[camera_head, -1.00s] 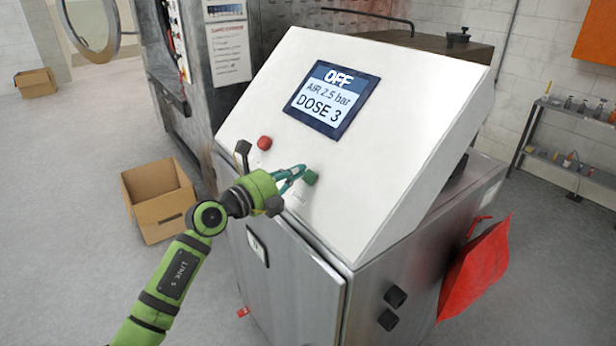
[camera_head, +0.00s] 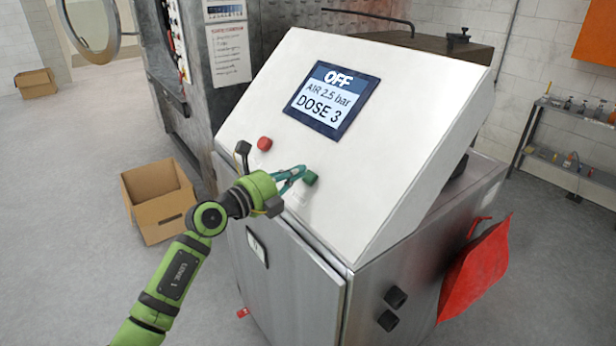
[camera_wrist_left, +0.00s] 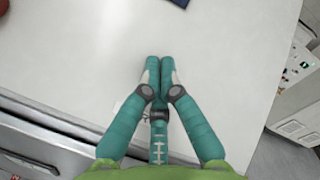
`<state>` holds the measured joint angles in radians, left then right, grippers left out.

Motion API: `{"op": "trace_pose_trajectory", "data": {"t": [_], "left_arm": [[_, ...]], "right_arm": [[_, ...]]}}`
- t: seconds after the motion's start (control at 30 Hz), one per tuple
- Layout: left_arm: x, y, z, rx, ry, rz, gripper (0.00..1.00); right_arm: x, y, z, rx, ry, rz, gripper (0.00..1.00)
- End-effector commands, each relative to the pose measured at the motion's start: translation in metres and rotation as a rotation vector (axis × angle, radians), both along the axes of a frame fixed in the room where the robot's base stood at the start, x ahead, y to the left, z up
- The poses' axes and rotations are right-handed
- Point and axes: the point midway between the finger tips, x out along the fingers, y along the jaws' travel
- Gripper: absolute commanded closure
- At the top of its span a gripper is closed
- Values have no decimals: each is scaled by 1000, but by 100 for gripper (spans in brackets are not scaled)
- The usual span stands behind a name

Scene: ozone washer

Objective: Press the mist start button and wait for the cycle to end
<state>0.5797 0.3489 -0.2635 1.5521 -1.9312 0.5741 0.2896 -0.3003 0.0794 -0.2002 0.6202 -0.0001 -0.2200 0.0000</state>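The slanted white control panel (camera_head: 390,120) carries a screen (camera_head: 332,100) that reads OFF, AIR 2.5 bar and DOSE 3. A green button (camera_head: 310,178) and a red button (camera_head: 264,143) sit on its lower part. My left gripper (camera_head: 301,169) has its teal fingertips just beside the green button; I cannot tell whether they touch it. In the left wrist view its fingers (camera_wrist_left: 159,68) are together with nothing between them, over the white panel, and the green button is not visible there. My right gripper is in neither view.
A black lever (camera_head: 242,150) stands at the panel's left edge. An open cardboard box (camera_head: 160,200) lies on the floor at left. A red bag-like piece (camera_head: 475,270) hangs on the cabinet's right side. Shelves with bottles (camera_head: 575,140) stand at the right wall.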

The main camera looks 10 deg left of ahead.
Motion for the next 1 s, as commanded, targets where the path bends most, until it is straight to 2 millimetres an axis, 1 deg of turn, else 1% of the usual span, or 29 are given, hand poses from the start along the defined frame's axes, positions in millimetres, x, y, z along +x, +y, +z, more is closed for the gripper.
{"op": "trace_pose_trajectory", "data": {"t": [0.3,1.0], "left_arm": [[4,-4,-6,0,0,0,100],[6,-6,-9,0,0,0,100]], "right_arm": [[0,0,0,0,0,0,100],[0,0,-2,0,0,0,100]]}}
